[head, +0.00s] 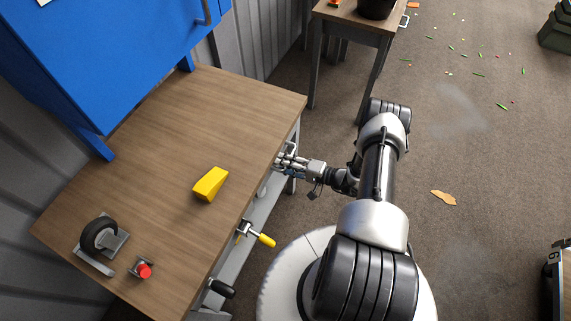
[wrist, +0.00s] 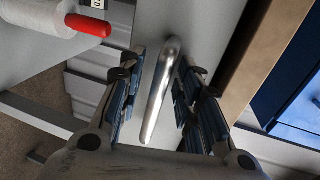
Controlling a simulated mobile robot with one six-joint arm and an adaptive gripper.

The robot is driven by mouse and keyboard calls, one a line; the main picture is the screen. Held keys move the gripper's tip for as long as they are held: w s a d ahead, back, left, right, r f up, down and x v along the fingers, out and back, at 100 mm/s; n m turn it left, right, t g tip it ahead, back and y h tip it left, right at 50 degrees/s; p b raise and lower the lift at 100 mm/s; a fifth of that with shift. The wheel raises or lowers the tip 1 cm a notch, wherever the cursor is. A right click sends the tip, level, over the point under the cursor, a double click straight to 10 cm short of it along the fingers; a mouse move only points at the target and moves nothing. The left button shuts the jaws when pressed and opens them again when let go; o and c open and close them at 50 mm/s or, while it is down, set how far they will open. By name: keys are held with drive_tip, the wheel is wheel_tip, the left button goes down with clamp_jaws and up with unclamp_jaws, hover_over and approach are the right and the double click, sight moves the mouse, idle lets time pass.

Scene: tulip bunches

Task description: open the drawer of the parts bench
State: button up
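The parts bench (head: 150,130) has a wooden top and a grey front below its edge. In the wrist view, a shiny bar handle (wrist: 161,88) stands on a light grey drawer front (wrist: 205,25). My gripper (wrist: 163,75) is open, with its blue-grey fingers on either side of the bar. Gaps show between the bar and the fingers. In the head view my gripper (head: 287,162) is at the bench's front edge, where the handle is mostly hidden. No opening of the drawer shows.
A yellow wedge (head: 210,184), a caster wheel (head: 99,235) and a red-topped piece (head: 143,270) are on the bench. A yellow-handled clamp (head: 258,237) and a black handle (head: 221,288) jut from the front edge. A blue cabinet (head: 110,50) stands behind.

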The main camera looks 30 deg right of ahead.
drive_tip(key=shift+c, duration=0.2)
clamp_jaws()
idle(0.6)
